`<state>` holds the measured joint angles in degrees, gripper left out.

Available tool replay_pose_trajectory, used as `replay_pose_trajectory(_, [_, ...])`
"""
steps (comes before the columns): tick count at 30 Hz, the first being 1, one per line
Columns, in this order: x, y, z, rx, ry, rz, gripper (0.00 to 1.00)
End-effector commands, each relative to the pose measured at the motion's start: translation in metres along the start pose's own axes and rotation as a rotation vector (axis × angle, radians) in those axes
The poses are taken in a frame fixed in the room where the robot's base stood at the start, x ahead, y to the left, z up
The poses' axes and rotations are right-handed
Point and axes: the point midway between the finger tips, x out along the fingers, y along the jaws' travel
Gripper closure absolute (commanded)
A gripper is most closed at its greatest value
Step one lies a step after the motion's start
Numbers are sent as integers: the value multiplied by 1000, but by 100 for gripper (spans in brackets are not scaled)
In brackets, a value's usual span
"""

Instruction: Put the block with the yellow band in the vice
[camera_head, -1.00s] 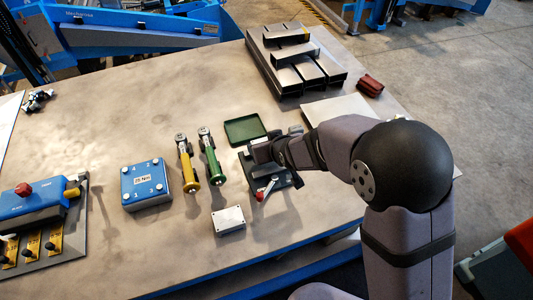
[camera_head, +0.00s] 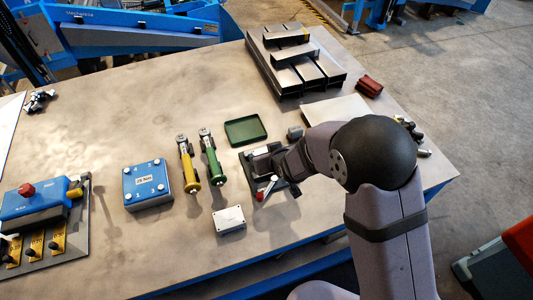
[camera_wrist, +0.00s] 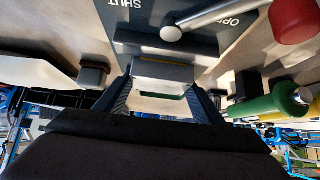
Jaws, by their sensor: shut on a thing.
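The vice (camera_head: 253,160) is a dark plate on the bench with a grey lever and red knob (camera_head: 259,196). In the wrist view its plate (camera_wrist: 135,20) carries the words SHUT and OPEN, and the lever (camera_wrist: 215,14) lies across the OPEN side. My gripper (camera_wrist: 163,98) is shut on a grey block (camera_wrist: 163,72) between its fingers, directly at the vice. How deep the block sits in the jaws is unclear. In the head view my gripper (camera_head: 279,163) hides the block.
A small grey block (camera_head: 295,131) stands behind the vice, near a green tray (camera_head: 245,130). Green-handled (camera_head: 211,160) and yellow-handled (camera_head: 188,165) tools lie to the left. A white box (camera_head: 229,219) is in front. Metal channels (camera_head: 290,75) are stacked at the back.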

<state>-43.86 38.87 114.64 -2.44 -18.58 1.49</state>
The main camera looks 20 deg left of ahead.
Motion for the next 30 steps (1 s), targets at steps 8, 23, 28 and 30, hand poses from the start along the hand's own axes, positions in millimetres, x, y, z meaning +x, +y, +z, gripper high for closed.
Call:
replay_pose_trajectory(8, [2, 0, 2, 0, 0, 0, 19])
replay_pose_trajectory(23, [-9, 0, -1, 0, 2, 0, 19])
replay_pose_trajectory(28, [-27, 0, 0, 1, 3, 0, 19])
replay_pose_trajectory(30, [-36, 0, -1, 1, 4, 0, 19])
